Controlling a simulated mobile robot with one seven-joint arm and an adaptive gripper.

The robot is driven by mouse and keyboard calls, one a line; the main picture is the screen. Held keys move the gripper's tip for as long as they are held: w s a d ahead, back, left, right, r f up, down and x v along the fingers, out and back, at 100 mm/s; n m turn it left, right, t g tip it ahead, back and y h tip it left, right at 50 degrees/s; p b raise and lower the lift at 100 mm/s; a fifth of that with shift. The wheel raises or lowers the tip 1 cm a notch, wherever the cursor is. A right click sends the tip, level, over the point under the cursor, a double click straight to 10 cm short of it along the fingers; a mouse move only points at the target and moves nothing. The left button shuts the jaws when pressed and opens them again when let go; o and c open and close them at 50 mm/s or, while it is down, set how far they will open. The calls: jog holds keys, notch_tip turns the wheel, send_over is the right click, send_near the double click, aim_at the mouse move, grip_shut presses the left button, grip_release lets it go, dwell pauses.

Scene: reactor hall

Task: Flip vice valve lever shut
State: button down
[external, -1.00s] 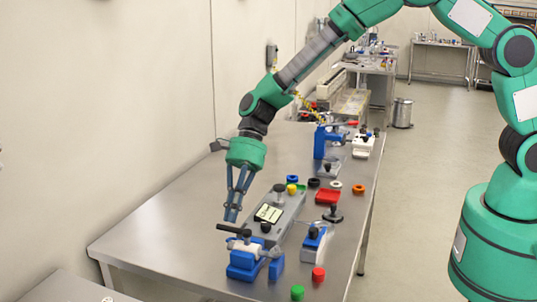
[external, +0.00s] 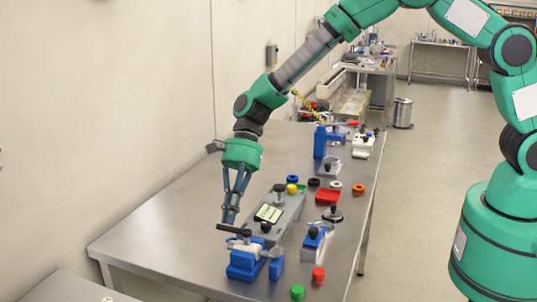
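The blue vice (external: 246,264) stands near the front of the steel table, with a pale valve body (external: 243,245) on top of it. The valve's dark lever (external: 233,228) lies roughly level above the valve, reaching toward the left. My gripper (external: 231,219) points down at the lever from behind, its fingertips close to or touching it. The fingers look close together at the tips. The view is too small to show whether they are shut or whether they hold the lever.
A grey panel (external: 284,217) with knobs lies right behind the vice. A blue block with a black knob (external: 314,237), a green cap (external: 297,292) and a red cap (external: 318,274) stand to the right. The steel table (external: 165,232) is clear on the left.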

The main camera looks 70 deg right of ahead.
aim_at(221, 225)
jog(key=shift+w+a+n+g+p, duration=0.3)
jog(key=shift+a+n+g+p, duration=0.3)
jog(key=shift+n, duration=0.3)
jog(key=a+n+g+p, duration=0.1)
jog(key=n+g+p, duration=0.1)
jog(key=n, duration=0.1)
jog(key=shift+w+a+h, duration=0.25)
jog(key=shift+a+h, duration=0.1)
jog(key=shift+h, duration=0.05)
jog(key=s+a+n+g+h+p, duration=0.3)
jog(key=a+n+h, duration=0.1)
jog(key=a+n, duration=0.3)
jog(key=shift+s+n+g+p, duration=0.15)
jog(key=shift+n+g+p, duration=0.25)
jog(key=shift+n, duration=0.4)
jog(key=shift+s, duration=0.1)
jog(key=shift+w, duration=0.2)
